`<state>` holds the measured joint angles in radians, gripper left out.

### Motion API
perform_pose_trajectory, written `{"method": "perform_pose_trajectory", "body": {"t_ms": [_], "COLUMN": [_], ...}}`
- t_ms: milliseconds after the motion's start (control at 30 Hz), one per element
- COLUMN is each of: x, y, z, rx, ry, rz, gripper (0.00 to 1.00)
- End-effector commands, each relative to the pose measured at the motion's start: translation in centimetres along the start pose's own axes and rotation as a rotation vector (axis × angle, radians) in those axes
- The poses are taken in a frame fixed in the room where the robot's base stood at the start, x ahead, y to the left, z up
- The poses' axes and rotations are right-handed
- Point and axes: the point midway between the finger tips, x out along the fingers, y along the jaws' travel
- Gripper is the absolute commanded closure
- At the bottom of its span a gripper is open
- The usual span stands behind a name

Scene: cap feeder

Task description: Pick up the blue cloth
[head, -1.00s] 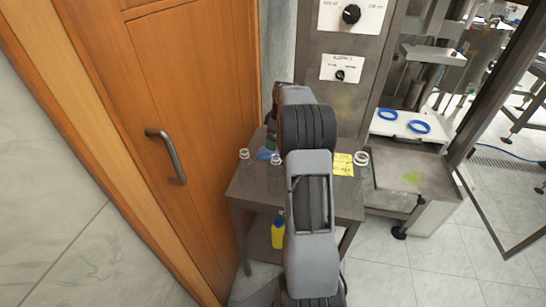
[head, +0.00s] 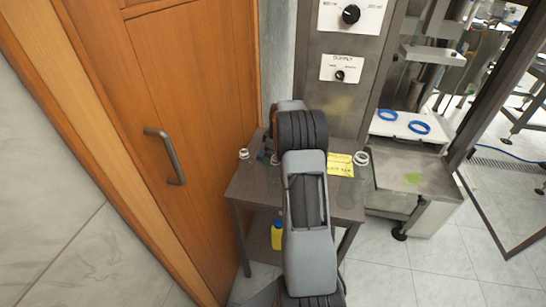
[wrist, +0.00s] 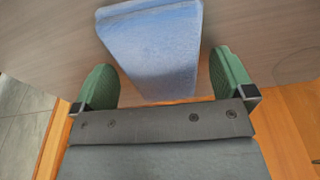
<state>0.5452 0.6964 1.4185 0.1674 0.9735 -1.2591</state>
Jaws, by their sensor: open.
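The blue cloth (wrist: 155,50) lies folded on the table top in the wrist view. Its near end reaches between the two green fingers of my gripper (wrist: 163,70). The fingers are open, one on each side of the cloth with a gap to it. Whether the fingertips touch the table I cannot tell. In the head view my arm covers the gripper and most of the cloth.
The small table (head: 262,190) stands between the wooden door (head: 185,110) and the machine. A clear bottle (head: 244,155) stands at its left, another (head: 361,159) at its right by a yellow note (head: 340,166). A yellow bottle (head: 277,236) is on the lower shelf.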

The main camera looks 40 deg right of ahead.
Motion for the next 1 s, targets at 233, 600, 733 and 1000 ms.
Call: {"method": "perform_pose_trajectory", "body": {"t_ms": [233, 600, 733, 1000], "x": [0.0, 0.0, -0.1, -2.1], "y": [0.0, 0.0, 0.0, 0.1], "z": [0.0, 0.0, 0.0, -0.3], "rx": [0.0, 0.0, 0.0, 0.0], "ry": [0.0, 0.0, 0.0, 0.001], "rz": [0.0, 0.0, 0.0, 0.003], "gripper": [0.16, 0.51, 0.51, 0.51]}}
